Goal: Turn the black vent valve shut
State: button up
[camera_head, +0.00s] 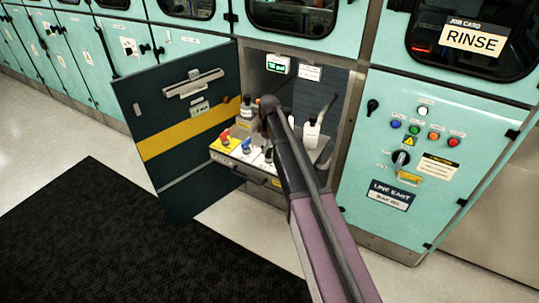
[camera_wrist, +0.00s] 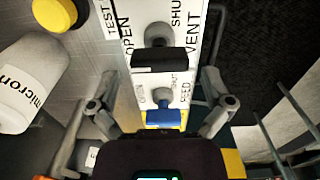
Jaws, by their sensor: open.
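The black vent valve (camera_wrist: 158,60) shows in the wrist view as a dark bar handle on a pale panel. OPEN is printed to its left, SHUT to its upper right, and VENT beside it. Whether the handle points at either word is hard to tell. A blue feed valve (camera_wrist: 166,113) sits just below it in the picture. My gripper (camera_wrist: 158,88) is open, its fingers spread either side of the valve panel, and nothing is held. In the head view, the black valve (camera_head: 268,155) is partly hidden beside my arm, which also hides my gripper.
The open cabinet door (camera_head: 178,170) stands left of the pull-out tray. Bottles stand behind, including a white one (camera_head: 311,134).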

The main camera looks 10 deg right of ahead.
jog(key=shift+f+b, duration=0.7)
jog(key=shift+f, duration=0.25)
jog(key=shift+c, duration=0.2)
jog(key=c, duration=0.9)
